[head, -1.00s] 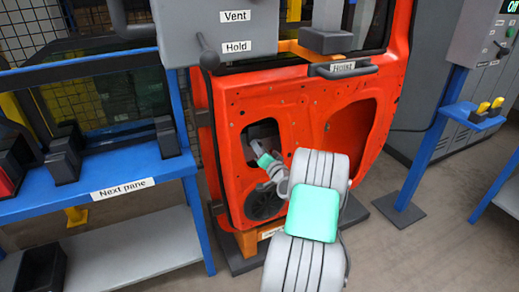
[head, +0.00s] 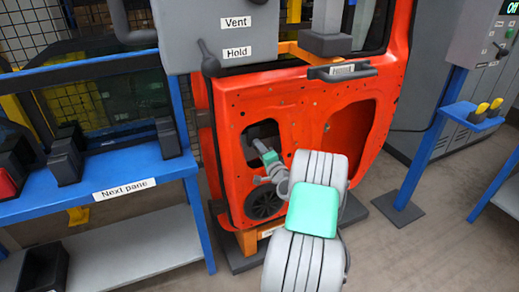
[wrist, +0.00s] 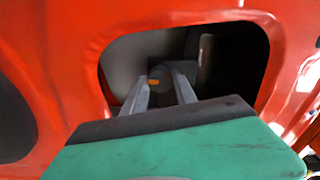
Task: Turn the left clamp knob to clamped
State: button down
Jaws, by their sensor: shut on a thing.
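The orange-red door panel (head: 312,110) stands upright on its stand. My gripper (head: 259,147) reaches into the left opening of the door panel in the head view. In the wrist view, a dark round knob (wrist: 160,74) with a small orange mark sits inside this opening, in shadow. The two grey fingers of my gripper (wrist: 160,82) are shut on the knob, one on each side. The orange mark lies roughly level in the picture. Any clamp labels by the knob are hidden or too dark to read. In the head view I cannot make out the knob.
The opening's red rim (wrist: 101,72) lies close around my gripper. A grey box (head: 222,38) with a lever and "Vent" and "Hold" labels hangs above left. A blue rack (head: 115,182) labelled "Next pane" stands left. A control post (head: 430,150) stands right, with open floor before it.

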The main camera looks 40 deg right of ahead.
jog(key=c, duration=1)
grip_release()
jog(key=v, duration=0.7)
jog(key=shift+s+a, duration=0.2)
jog(key=shift+s, duration=0.2)
